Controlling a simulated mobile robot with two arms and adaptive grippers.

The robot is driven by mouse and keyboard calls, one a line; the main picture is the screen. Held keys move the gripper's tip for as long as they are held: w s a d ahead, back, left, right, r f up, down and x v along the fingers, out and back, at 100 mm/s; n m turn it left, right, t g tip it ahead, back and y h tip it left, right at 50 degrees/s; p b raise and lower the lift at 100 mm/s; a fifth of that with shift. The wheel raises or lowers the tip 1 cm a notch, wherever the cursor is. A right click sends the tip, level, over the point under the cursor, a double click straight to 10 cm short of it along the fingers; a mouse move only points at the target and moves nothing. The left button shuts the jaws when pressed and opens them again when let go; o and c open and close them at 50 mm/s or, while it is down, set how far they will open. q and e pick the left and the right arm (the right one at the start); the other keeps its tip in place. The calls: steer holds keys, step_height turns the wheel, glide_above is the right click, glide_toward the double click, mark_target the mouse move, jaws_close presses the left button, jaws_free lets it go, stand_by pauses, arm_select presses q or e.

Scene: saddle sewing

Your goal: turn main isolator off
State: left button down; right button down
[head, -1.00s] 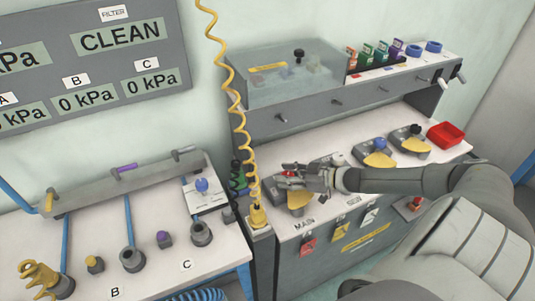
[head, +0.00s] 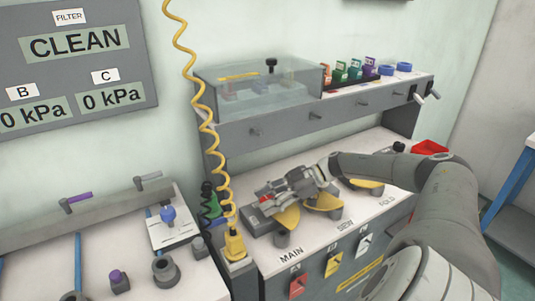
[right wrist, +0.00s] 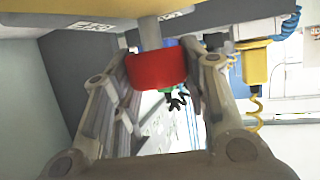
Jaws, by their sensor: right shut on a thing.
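The main isolator is the leftmost switch on the white bench top, by the label MAIN (head: 291,255). Its yellow plate (head: 286,219) shows in the head view. My right gripper (head: 268,198) reaches over it from the right and covers its handle. In the right wrist view, a red knob (right wrist: 155,70) on a pale shaft sits between the fingers, and the right gripper (right wrist: 160,85) is shut on it. The handle's exact angle is hidden in the head view. My left gripper is not in view.
More isolators with yellow plates (head: 325,204) stand to the right, partly behind my arm. Coloured tags (head: 332,264) hang on the bench front. A yellow box (head: 235,244) with a coiled yellow cord stands left. A clear cover (head: 258,88) sits on the shelf above.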

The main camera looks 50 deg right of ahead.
stand_by(0.4)
steer(key=c, duration=0.8)
jaws_free()
steer(key=v, duration=1.2)
steer(key=shift+w+d+f, duration=0.1)
